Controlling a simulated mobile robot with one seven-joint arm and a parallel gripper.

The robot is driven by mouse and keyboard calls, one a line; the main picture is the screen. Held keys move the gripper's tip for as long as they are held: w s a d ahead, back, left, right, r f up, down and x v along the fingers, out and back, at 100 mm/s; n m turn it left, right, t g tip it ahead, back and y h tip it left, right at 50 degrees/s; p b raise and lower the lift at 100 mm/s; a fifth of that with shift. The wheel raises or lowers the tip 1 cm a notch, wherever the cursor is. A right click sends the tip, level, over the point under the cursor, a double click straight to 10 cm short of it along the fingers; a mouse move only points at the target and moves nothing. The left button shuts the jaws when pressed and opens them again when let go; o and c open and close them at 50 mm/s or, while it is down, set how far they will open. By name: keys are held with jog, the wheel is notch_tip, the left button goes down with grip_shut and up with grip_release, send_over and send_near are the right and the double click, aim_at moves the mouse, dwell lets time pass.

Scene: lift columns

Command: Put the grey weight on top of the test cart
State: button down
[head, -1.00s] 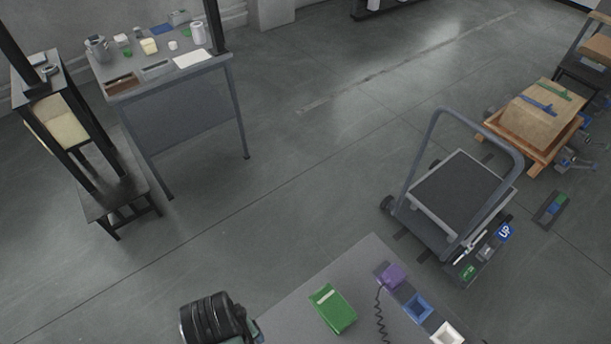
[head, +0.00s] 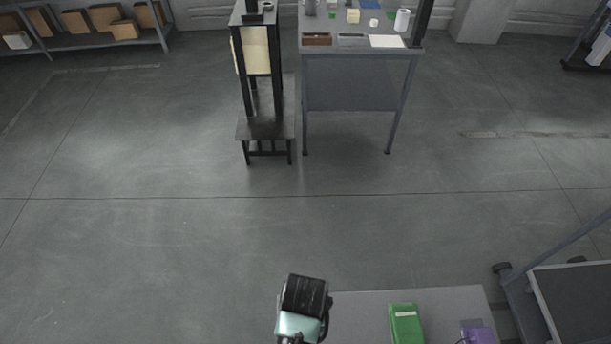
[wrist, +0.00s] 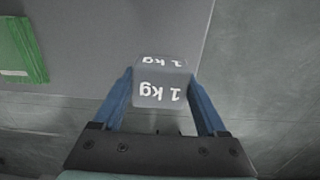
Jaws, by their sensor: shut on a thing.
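My gripper (wrist: 160,82) is shut on the grey weight (wrist: 160,92), a small block marked "1 kg", with a blue finger on each side of it. In the wrist view the weight shows against the grey table near its edge; I cannot tell how high it is held. In the head view my gripper end (head: 303,298) is at the bottom centre, and the weight is hidden there. A wheeled cart with a dark deck (head: 580,290), which looks like the test cart, is cut off at the lower right edge of the head view.
The grey table (head: 350,310) at the bottom bears a green box (head: 405,325) and a purple item (head: 477,333). A black column stand (head: 265,128) and a workbench (head: 360,85) stand at the back. A shelf with boxes (head: 100,40) is far left. The middle floor is clear.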

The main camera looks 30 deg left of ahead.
jog(key=shift+f, duration=1.85)
jog(key=shift+f, duration=0.15)
grip_release()
notch_tip(320, 180, up, 12)
jog(key=shift+r, duration=0.1)
